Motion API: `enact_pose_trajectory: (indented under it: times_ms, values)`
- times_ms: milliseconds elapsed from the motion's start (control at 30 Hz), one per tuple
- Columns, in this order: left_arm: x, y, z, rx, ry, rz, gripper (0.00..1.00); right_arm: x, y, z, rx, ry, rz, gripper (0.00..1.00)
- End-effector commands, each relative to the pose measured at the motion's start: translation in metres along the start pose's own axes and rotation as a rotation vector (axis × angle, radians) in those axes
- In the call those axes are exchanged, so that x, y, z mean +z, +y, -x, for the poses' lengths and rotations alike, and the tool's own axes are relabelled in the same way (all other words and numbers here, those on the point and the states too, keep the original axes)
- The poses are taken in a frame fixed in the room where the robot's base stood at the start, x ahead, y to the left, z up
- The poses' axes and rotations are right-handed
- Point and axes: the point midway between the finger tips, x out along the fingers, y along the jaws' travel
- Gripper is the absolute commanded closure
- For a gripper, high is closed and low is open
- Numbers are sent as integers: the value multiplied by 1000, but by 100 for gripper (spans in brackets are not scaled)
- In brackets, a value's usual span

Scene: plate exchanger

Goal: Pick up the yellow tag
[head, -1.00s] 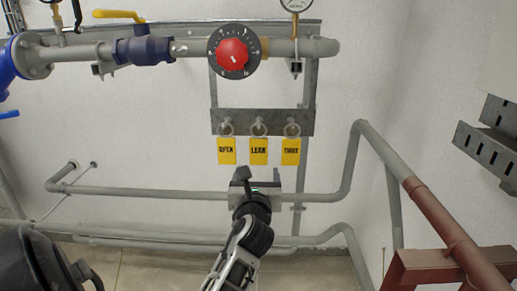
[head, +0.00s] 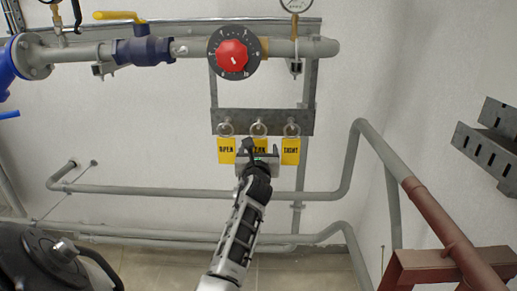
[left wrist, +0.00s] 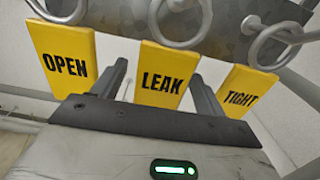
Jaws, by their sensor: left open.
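Three yellow tags hang from rings on a grey metal bracket (head: 270,115). They are the OPEN tag (head: 226,152), the LEAK tag (head: 265,143) and the TIGHT tag (head: 291,152). In the left wrist view the OPEN tag (left wrist: 62,60), LEAK tag (left wrist: 162,80) and TIGHT tag (left wrist: 242,92) show in a row. My left gripper (head: 258,150) is open in front of the LEAK tag and partly hides it in the head view. Its fingers (left wrist: 162,88) stand on either side of the LEAK tag. I cannot tell whether they touch it. My right gripper is not seen.
A red knob (head: 232,54) and a valve with a yellow lever (head: 118,15) sit on the pipe above. Grey pipes (head: 150,192) run along the wall below the tags. A rusty pipe (head: 440,220) slopes down at the right.

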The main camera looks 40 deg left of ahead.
Motion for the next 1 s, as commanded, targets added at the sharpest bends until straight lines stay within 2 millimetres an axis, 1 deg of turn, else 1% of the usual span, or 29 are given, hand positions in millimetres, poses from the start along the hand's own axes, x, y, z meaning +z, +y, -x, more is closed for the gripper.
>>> enact_pose_trajectory:
  times_ms: [133, 167, 200, 267, 300, 333, 667, 767, 867, 900, 1000]
  values:
    - [0, 0, 0, 0, 0, -1, 27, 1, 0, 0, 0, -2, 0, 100]
    - [0, 0, 0, 0, 0, -1, 33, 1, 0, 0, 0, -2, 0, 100]
    - [0, 0, 0, 0, 0, -1, 44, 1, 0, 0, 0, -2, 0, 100]
    - [0, 0, 0, 0, 0, -1, 61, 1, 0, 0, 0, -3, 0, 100]
    - [0, 0, 0, 0, 0, -1, 72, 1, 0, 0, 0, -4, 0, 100]
    - [0, 0, 0, 0, 0, -1, 76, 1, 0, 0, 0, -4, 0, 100]
    - [2, 0, 0, 0, -2, -1, 76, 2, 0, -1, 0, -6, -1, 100]
    - [7, 0, 0, -1, -4, -1, 76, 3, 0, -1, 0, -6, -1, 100]
    - [18, 0, 0, -3, -6, -4, 76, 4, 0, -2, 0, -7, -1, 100]
    - [14, 0, 8, -2, -1, -3, 76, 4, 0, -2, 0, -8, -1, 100]
    - [14, 0, 26, -3, 0, -3, 76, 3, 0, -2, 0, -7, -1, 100]
